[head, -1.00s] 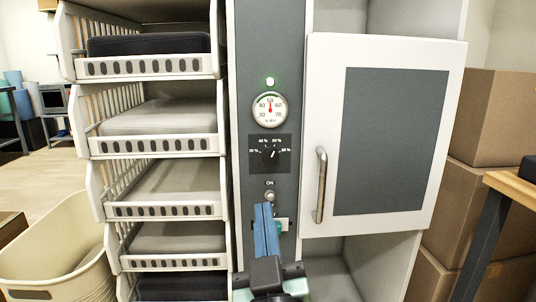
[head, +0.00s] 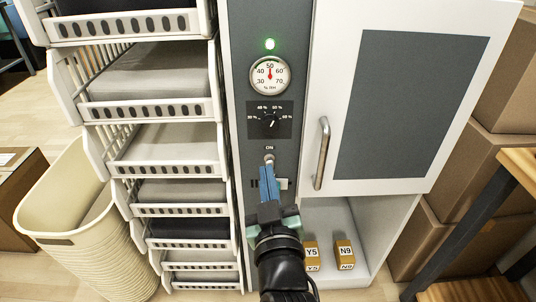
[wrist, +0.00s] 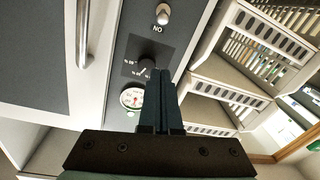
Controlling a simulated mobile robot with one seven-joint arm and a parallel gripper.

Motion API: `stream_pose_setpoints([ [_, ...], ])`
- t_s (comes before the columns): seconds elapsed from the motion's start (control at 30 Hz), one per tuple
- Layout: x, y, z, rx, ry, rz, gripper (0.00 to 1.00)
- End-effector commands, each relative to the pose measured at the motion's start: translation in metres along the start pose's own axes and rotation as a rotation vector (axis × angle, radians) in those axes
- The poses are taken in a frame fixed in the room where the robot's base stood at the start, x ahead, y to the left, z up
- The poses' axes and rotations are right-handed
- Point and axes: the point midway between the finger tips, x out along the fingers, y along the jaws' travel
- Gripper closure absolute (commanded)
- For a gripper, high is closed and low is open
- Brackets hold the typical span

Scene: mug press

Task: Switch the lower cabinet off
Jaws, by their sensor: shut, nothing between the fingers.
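The cabinet's grey control panel (head: 285,147) carries a lit green lamp (head: 269,44), a round gauge (head: 270,75), a black dial (head: 269,120) and a small metal toggle switch (head: 268,158) under an ON label. The wrist view shows the panel upside down, with the switch (wrist: 163,14) at the top and the dial (wrist: 147,62) near my fingertips. I cannot tell the switch lever's position surely. My gripper (head: 267,170) is shut and empty, its blue fingers pointing up just below the switch in the head view. Contact is unclear. The fingers hide part of the panel's bottom.
A white door (head: 455,100) with a metal handle (head: 322,153) is right of the panel. Below it, an open compartment holds blocks Y5 (head: 312,252) and N9 (head: 344,249). White racks (head: 155,109) stand left, a cream bin (head: 65,205) beyond. A wooden-topped table (head: 520,165) stands right.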

Motion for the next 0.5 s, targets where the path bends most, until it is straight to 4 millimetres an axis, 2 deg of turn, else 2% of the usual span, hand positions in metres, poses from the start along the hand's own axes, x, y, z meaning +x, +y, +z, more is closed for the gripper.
stream_pose_setpoints([
  [0.27, 0.01, 0.0, 0.0, -0.002, 0.002, 0.0, 1.0],
  [0.5, 0.047, 0.0, 0.0, -0.002, 0.003, 0.0, 1.0],
])
